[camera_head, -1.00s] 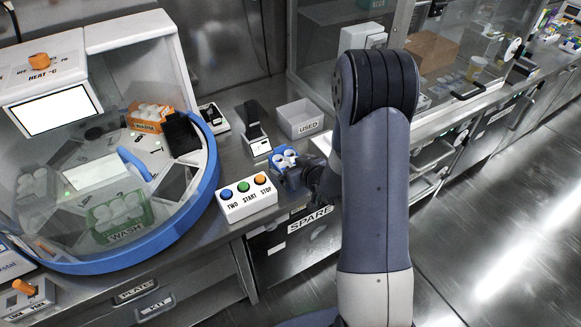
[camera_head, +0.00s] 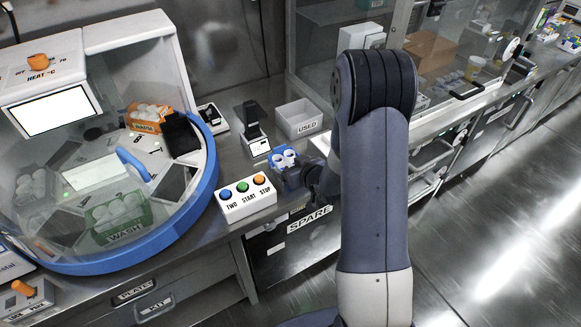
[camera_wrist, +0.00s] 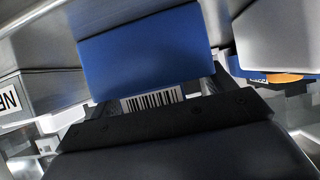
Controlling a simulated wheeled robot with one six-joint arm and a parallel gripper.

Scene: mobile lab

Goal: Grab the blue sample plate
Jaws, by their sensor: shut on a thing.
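The blue sample plate (camera_head: 282,153) has white round wells on top and is at the bench's front edge, right of the button box. In the wrist view its blue side (camera_wrist: 146,52) fills the upper middle, with a barcode label below it. My gripper (camera_head: 293,172) is at the plate's near side and is shut on it. The dark gripper body hides the plate's lower part in the wrist view. I cannot tell whether the plate is clear of the bench.
A white button box (camera_head: 246,200) stands close on the left. A small black-and-white device (camera_head: 255,142) and a grey bin marked USED (camera_head: 299,119) stand behind. A large round machine with a blue rim (camera_head: 208,190) takes up the left. Bench space right of the bin is fairly clear.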

